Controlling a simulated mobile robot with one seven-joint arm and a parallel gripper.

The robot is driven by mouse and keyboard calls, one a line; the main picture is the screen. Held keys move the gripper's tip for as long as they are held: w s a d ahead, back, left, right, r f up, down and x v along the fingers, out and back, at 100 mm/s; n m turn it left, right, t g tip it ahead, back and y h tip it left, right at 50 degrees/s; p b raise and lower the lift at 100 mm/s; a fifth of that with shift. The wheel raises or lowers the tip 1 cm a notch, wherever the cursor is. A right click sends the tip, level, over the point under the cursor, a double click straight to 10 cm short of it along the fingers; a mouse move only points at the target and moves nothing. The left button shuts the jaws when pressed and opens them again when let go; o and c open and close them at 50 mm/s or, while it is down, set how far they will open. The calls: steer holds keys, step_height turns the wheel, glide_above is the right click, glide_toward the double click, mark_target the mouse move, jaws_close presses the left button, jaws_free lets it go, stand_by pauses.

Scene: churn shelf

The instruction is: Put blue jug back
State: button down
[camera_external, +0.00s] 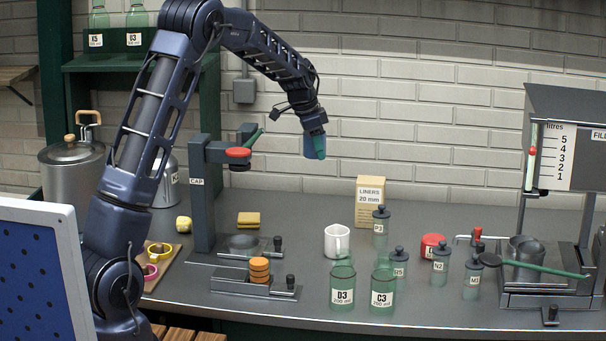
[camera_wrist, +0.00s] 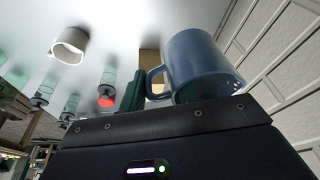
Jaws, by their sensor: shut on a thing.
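The blue jug (camera_external: 308,146) is up in the air in front of the brick wall, above the back of the bench. My gripper (camera_external: 317,147) is shut on it, with a green finger on its right side in the external view. In the wrist view the blue jug (camera_wrist: 198,66) fills the upper right, with its handle toward the green finger (camera_wrist: 130,94). The jug is clear of the bench and touches nothing but my gripper.
A white mug (camera_external: 337,241), a LINERS box (camera_external: 369,203) and several labelled green bottles (camera_external: 383,284) stand on the bench below. A capping stand (camera_external: 203,195) is left of the jug; a filling station (camera_external: 550,240) is at right. A green shelf (camera_external: 130,63) holds bottles at upper left.

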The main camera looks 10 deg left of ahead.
step_height(320, 180, down, 17)
steer(key=shift+f, duration=0.1)
stand_by(0.6)
steer(key=shift+f, duration=0.15)
steer(key=c, duration=1)
jaws_free()
steer(key=v, duration=1.2)
